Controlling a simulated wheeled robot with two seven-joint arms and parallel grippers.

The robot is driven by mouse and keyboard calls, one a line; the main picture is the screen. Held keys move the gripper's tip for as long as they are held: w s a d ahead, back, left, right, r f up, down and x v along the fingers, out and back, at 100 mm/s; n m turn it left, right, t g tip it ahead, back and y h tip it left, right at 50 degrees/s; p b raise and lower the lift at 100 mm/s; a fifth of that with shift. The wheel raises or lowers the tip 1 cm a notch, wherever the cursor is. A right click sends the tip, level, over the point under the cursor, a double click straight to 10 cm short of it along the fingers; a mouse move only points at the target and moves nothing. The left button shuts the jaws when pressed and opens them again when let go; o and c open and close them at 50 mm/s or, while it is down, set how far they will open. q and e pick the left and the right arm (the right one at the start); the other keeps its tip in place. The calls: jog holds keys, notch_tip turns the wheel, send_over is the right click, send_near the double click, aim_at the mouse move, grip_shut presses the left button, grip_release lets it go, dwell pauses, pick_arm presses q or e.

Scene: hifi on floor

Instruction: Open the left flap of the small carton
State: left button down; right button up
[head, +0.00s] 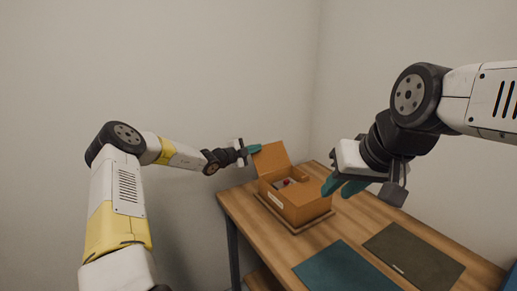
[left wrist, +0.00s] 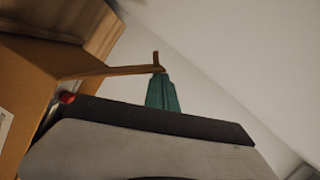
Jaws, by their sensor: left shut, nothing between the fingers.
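The small brown carton (head: 305,212) sits on the wooden table, with a pale label on its front. Its left flap (head: 271,158) stands raised and leans a little outward; the flap shows edge-on in the left wrist view (left wrist: 112,71). The carton's left part is open, and something partly red shows inside. My left gripper (head: 254,149) is shut and empty at the flap's upper edge; in the left wrist view its teal fingertips (left wrist: 161,92) are at the flap's end, contact unclear. My right gripper (head: 341,187) is open and empty, in front of the carton's right side.
The carton rests on a thin brown board (head: 290,226). A teal mat (head: 345,268) and a dark olive mat (head: 412,255) lie on the table (head: 258,238) to the front right. Plain walls rise close behind the table. A blue edge shows at the far lower right.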

pick_arm(q)
jog(key=shift+w+a+f, duration=0.1)
jog(key=shift+w, duration=0.05)
dwell(0.5)
jog(key=shift+a, duration=0.15)
jog(key=f+v, duration=0.1)
jog(key=v, duration=0.6)
jog(key=s+d+r+m+g, duration=0.3)
jog(key=s+r+m, duration=0.1)
jog(key=s+m, duration=0.4)
jog(key=s+d+r+m+g+y, duration=0.1)
jog(key=s+d+r+m+g, duration=0.2)
jog(key=s+m, duration=0.45)
jog(key=s+d+r+m+g, duration=0.25)
jog(key=s+r+m, duration=0.2)
jog(key=m, duration=0.55)
jog(key=s+a+r+m+y, duration=0.2)
jog(key=s+a+m, duration=0.2)
jog(key=s+m, duration=0.4)
jog(key=s+a+r+m+t+y, duration=0.1)
jog(key=s+a+m+y, duration=0.2)
jog(key=s+a+m, duration=0.2)
jog(key=s+a+r+m+t+y, duration=0.1)
jog(key=s+a+r+m+y, duration=0.1)
jog(key=s+m, duration=1)
jog(key=s+a+y, duration=0.1)
jog(key=s+a, duration=0.1)
jog(key=shift+s+a+r, duration=0.3)
jog(key=shift+s, duration=0.1)
